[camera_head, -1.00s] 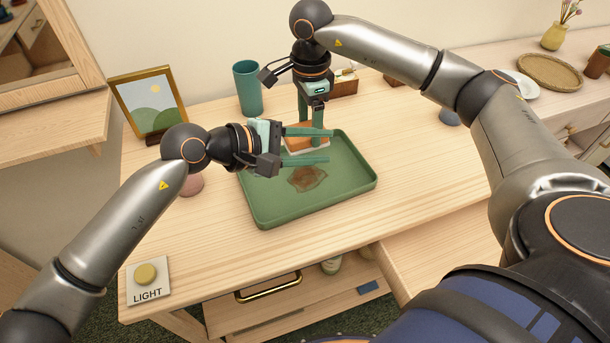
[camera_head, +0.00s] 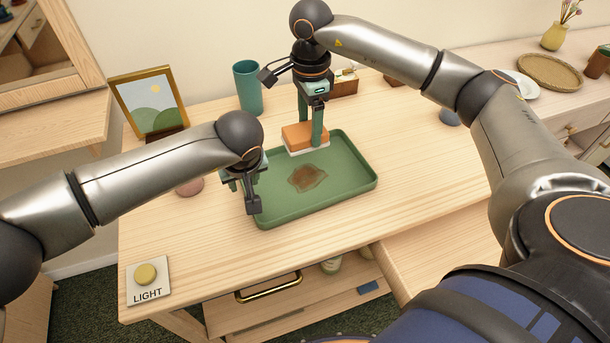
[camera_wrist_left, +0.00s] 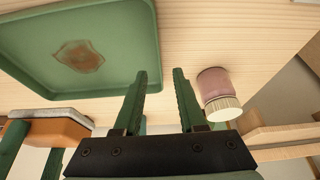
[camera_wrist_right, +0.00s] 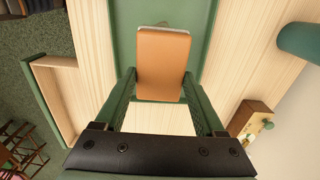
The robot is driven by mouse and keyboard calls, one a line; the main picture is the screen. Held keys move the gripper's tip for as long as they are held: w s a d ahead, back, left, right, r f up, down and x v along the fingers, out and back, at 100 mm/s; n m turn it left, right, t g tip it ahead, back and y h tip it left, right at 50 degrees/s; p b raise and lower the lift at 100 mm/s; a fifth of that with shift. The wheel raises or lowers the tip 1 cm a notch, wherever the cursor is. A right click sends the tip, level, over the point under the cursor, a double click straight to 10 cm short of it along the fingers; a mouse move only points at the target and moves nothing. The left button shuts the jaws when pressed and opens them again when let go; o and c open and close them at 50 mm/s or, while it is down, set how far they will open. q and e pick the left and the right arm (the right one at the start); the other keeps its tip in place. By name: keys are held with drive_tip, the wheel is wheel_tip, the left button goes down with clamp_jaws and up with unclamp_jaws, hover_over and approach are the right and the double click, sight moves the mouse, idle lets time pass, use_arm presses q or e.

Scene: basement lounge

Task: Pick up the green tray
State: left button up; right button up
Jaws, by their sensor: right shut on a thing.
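The green tray (camera_head: 335,198) lies flat on the wooden desk, with a brown stain (camera_head: 307,178) on its floor. The sponge also shows between the fingers in the right wrist view (camera_wrist_right: 162,62).
A pink jar (camera_wrist_left: 213,84) with a pale lid stands just left of the tray, close to my left gripper. A teal cup (camera_head: 248,88) and a picture frame (camera_head: 149,102) stand behind. A light switch (camera_head: 147,279) is at the front left.

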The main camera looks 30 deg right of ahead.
use_arm(q)
drive_tip(key=shift+x, duration=3.5)
drive_tip(key=shift+w, duration=0.1)
clamp_jaws()
drive_tip(key=shift+r, duration=0.1)
